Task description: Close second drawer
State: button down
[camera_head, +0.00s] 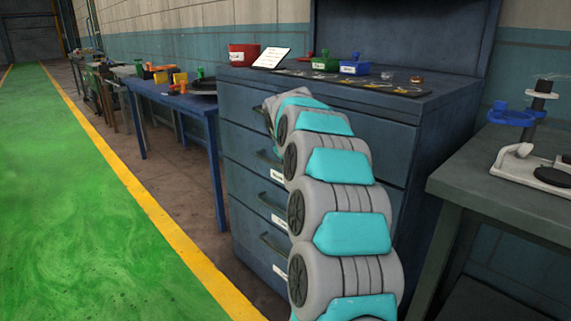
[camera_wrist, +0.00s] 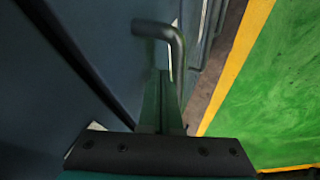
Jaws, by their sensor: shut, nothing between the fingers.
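The blue-grey drawer cabinet (camera_head: 240,133) stands in the middle of the head view, with several drawers stacked in its front. The second drawer (camera_head: 240,162) has a dark bar handle; my arm covers its right part. The visible drawer fronts look about flush; I cannot tell whether the second is slightly out. My arm reaches to the upper front of the cabinet, and its end hides the gripper in the head view. In the wrist view my gripper (camera_wrist: 161,80) is shut and empty, close to the drawer fronts. A dark curved handle (camera_wrist: 172,36) lies just at or beyond its fingertips; contact is unclear.
A blue table (camera_head: 180,100) stands to the left and a grey table (camera_head: 480,190) to the right. The green floor (camera_head: 70,220) is clear.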

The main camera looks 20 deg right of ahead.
jog(key=shift+w+d+r, duration=0.1)
jog(key=shift+d+r, duration=0.05)
jog(key=shift+d, duration=0.25)
jog(key=shift+r, duration=0.1)
jog(key=p+v, duration=0.1)
jog(key=v, duration=0.9)
jog(key=s+a+f+g+y, duration=0.1)
jog(key=s+a+f, duration=0.25)
jog(key=s, duration=0.35)
jog(key=s+a+f+g+y, duration=0.1)
jog(key=s+a+f, duration=0.1)
jog(key=s+a, duration=0.4)
jog(key=s+a+f+g+y, duration=0.15)
jog(key=s+a, duration=0.25)
jog(key=s, duration=0.5)
jog(key=s+a+f+g, duration=0.1)
jog(key=s+a+f, duration=0.1)
jog(key=s, duration=0.7)
jog(key=s+a+f+m+g, duration=0.1)
jog(key=s+a+f+g, duration=0.1)
jog(key=s+f, duration=0.3)
jog(key=s+a+f+m+g, duration=0.1)
jog(key=s+a+f, duration=0.2)
jog(key=s, duration=1.1)
jog(key=shift+f+y, duration=0.35)
jog(key=shift+m+g, duration=0.25)
jog(key=shift+m, duration=0.05)
